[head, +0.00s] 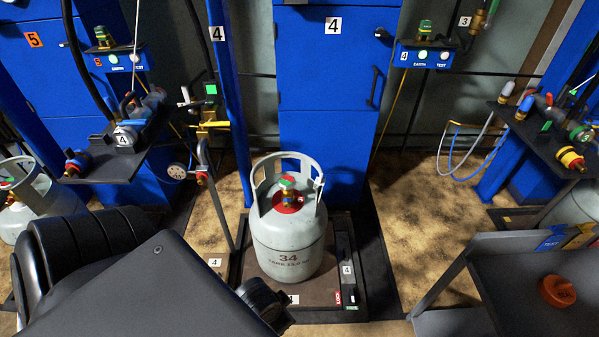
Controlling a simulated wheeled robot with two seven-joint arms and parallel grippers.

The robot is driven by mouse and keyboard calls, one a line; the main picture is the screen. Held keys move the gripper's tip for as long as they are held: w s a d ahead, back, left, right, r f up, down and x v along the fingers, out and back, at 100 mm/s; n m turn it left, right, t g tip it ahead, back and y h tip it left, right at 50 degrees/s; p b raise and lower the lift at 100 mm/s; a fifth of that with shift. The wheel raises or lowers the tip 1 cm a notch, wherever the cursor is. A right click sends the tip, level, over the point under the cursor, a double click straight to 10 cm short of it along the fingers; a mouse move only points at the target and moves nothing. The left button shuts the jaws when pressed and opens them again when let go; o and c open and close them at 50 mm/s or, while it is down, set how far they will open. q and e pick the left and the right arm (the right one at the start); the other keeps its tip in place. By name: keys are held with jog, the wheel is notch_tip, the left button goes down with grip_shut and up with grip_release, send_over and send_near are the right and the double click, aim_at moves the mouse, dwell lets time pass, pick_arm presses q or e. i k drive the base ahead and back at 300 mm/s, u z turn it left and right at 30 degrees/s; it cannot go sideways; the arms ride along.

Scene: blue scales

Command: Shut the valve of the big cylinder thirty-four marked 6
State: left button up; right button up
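A big grey-green cylinder (288,244) stands upright on a scale platform in the middle of the head view. It is marked 34 with smaller lettering below; I see no 6 on it. Its valve (287,185), with a green top and brass body, sits on a red disc (287,203) inside the open collar. No hose visibly joins the valve. I cannot tell whether the valve is open or shut. Dark links of my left arm fill the lower left, left of the cylinder. Neither gripper's fingers show.
The scale platform (255,268) carries several 4 labels. A blue cabinet (330,100) marked 4 stands behind. A dark shelf (105,165) with fittings is at left, another (545,135) at right. A grey cart (520,272) holds an orange cap (557,291) at lower right.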

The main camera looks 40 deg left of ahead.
aim_at(286, 182)
jog(key=u, duration=0.05)
jog(key=i, duration=0.35)
jog(key=u, duration=0.85)
jog(key=i, duration=0.5)
